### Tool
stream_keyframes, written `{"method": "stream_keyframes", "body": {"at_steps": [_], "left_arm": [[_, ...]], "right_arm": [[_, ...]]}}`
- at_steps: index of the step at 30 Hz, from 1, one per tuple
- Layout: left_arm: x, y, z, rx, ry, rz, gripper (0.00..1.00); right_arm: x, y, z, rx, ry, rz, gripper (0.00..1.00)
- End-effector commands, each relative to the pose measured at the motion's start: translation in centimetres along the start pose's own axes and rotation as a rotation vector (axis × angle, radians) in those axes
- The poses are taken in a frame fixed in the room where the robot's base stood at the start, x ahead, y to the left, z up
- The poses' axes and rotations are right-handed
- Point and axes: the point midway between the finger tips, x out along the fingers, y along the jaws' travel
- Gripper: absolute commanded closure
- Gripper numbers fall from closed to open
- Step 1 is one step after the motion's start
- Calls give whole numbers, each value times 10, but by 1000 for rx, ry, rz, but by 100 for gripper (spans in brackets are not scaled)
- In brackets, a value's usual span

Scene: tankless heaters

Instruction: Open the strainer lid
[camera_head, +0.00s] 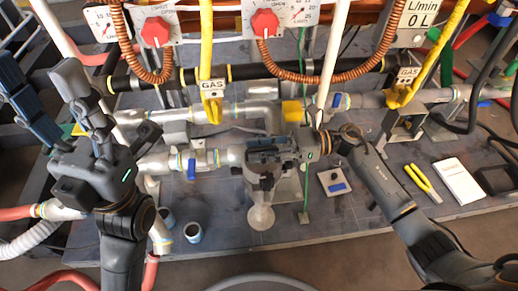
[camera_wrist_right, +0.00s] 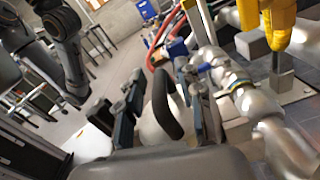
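The strainer (camera_head: 261,216) is a light grey metal body with a flared foot, at the front middle of the bench in the head view. My right gripper (camera_head: 263,160) is over its top and hides the lid there. In the right wrist view, a dark curved handle (camera_wrist_right: 164,103) stands up from a pale rounded body (camera_wrist_right: 156,130), seemingly the strainer lid. The right gripper's fingers stand on either side of this handle, with gaps visible. My left gripper (camera_head: 48,88) is raised at the left with its fingers spread, empty and away from the strainer.
Grey pipes run beside the strainer, with a blue-handled valve (camera_head: 191,168) to its left. Yellow gas handles (camera_head: 211,110) hang behind. The bench's front strip is mostly clear.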

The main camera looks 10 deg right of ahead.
Motion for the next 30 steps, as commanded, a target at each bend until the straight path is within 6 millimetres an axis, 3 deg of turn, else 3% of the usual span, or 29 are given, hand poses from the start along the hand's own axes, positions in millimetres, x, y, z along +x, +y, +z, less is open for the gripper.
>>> {"method": "stream_keyframes", "body": {"at_steps": [9,15,25,30], "left_arm": [[3,0,-1,0,12,3,46],[3,0,-2,0,13,2,46],[5,0,-2,1,12,1,46],[6,-1,-5,-1,7,-7,46]], "right_arm": [[3,0,0,0,0,0,64],[3,0,0,0,0,0,100],[3,-1,3,28,1,2,100],[3,-14,16,212,2,2,100]]}}
